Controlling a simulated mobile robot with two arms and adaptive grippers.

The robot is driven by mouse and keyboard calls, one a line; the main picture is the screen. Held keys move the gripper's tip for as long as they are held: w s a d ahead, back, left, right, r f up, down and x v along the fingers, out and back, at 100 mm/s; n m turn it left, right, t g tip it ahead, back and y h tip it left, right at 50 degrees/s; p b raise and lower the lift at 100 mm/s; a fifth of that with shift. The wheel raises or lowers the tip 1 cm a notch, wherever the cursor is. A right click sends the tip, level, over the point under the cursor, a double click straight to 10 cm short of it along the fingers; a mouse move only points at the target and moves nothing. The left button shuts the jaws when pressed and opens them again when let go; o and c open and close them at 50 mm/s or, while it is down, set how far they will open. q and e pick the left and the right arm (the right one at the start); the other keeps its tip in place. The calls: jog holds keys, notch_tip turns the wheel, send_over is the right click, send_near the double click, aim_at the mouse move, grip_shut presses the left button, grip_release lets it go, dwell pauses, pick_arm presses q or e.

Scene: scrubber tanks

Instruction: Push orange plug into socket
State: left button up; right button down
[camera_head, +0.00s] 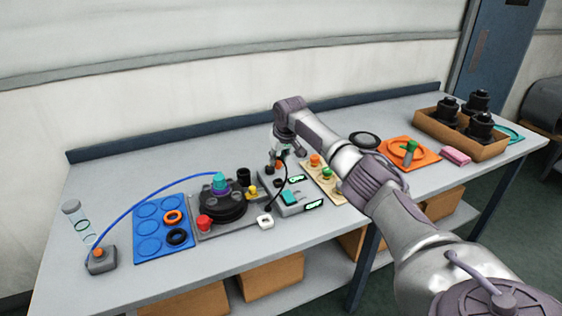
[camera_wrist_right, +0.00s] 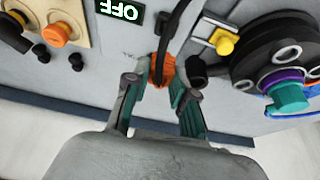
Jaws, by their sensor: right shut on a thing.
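My right gripper (camera_head: 281,157) is over the back of the grey device (camera_head: 291,207) in the head view. In the right wrist view the fingers of my right gripper (camera_wrist_right: 159,92) are closed around the orange plug (camera_wrist_right: 162,69). The plug also shows as a small orange spot (camera_head: 278,165) below the fingers in the head view. A black cable (camera_wrist_right: 174,28) runs from the plug across the device. I cannot make out the socket or tell whether the plug is in it. My left gripper is not in view.
The device has a lit display (camera_wrist_right: 120,10) reading OFF and a teal switch (camera_head: 288,197). A round black valve unit (camera_head: 223,205) stands left of it. A beige board (camera_head: 327,178) with orange and green knobs is close on the right. A blue tray (camera_head: 148,248) lies further left.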

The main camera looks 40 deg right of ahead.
aim_at(279, 166)
jog(key=shift+s+r, duration=0.1)
jog(key=shift+r+p, duration=0.1)
jog(key=shift+p, duration=0.6)
jog(key=shift+f, duration=0.25)
jog(key=shift+f+b, duration=0.95)
jog(key=shift+f, duration=1.25)
jog(key=shift+r+p, duration=0.1)
jog(key=shift+p, duration=0.5)
jog(key=shift+f, duration=0.3)
jog(key=shift+s+f+b, duration=0.1)
jog(key=shift+f+b, duration=0.6)
jog(key=shift+f, duration=0.15)
